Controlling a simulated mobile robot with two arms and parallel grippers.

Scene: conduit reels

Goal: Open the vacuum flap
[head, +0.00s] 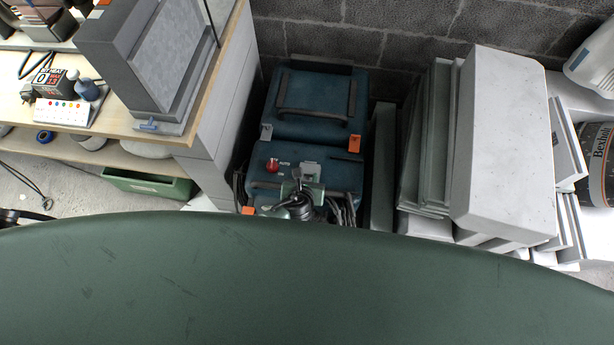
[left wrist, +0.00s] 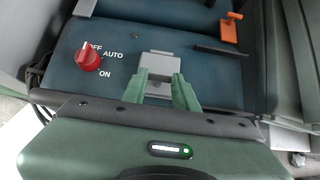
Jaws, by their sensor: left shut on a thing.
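The vacuum is a dark blue box (head: 332,178) standing on the floor in the middle of the head view. It also fills the top of the left wrist view (left wrist: 120,65). A light grey flap (left wrist: 160,65) sits on its top face, right of the red OFF/AUTO/ON knob (left wrist: 88,57). The flap also shows in the head view (head: 310,167). My left gripper (left wrist: 162,82) is shut on the flap, with a green finger on each side of its near part. How far the flap is tilted is hard to tell. My right gripper is not in view.
A wooden workbench (head: 120,118) with a grey box (head: 165,55) stands at the left. Grey slabs (head: 505,140) lean close on the right of the vacuum. A block wall (head: 350,40) is behind. Dark hoses (head: 343,208) lie beside the vacuum's near side.

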